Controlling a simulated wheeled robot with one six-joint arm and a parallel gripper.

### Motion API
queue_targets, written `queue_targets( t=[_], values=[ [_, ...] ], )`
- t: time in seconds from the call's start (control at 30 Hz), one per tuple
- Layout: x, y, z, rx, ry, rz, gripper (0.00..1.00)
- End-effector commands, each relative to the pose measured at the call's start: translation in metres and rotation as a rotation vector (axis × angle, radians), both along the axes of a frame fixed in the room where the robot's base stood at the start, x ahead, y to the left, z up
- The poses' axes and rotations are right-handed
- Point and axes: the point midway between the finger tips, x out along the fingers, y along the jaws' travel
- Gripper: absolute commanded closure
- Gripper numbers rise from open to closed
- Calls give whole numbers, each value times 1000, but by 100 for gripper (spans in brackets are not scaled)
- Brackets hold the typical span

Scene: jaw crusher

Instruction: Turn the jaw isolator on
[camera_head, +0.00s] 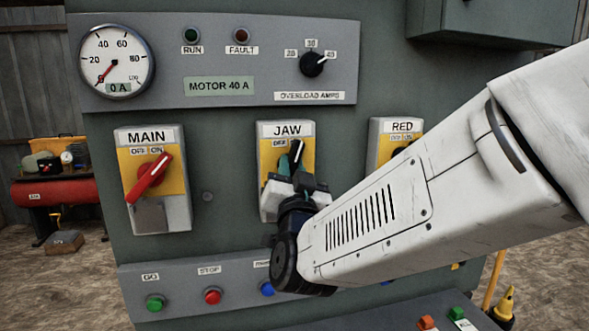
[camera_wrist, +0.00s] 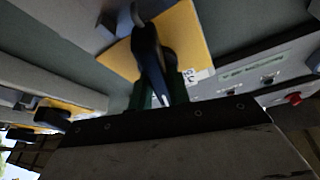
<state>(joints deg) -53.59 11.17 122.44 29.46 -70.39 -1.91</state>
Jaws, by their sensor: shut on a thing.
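The JAW isolator (camera_head: 267,205) is a pale box with a yellow plate and a black rotary handle (camera_head: 298,152). The handle stands nearly upright, its upper end leaning slightly right. OFF shows to its left; the ON label is hidden behind it. My gripper (camera_head: 291,168) is shut on the lower part of this handle, reaching in from the lower right. In the wrist view the black handle (camera_wrist: 149,52) crosses the yellow plate (camera_wrist: 188,35), with green finger parts close to it.
The MAIN isolator (camera_head: 150,170), with a red handle slanted up toward ON, stands to the left. The RED isolator (camera_head: 385,140) is to the right, partly hidden by my arm. Buttons, including a green one (camera_head: 156,302), line the panel below. An overload dial (camera_head: 312,64) sits above.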

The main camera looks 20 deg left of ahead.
Motion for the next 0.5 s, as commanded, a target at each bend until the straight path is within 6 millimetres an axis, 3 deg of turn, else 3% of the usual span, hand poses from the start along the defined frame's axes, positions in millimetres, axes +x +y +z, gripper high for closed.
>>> queue_targets(
  t=[0.5],
  values=[
    [0, 0, -1, 320, 198, -1, 100]
  ],
)
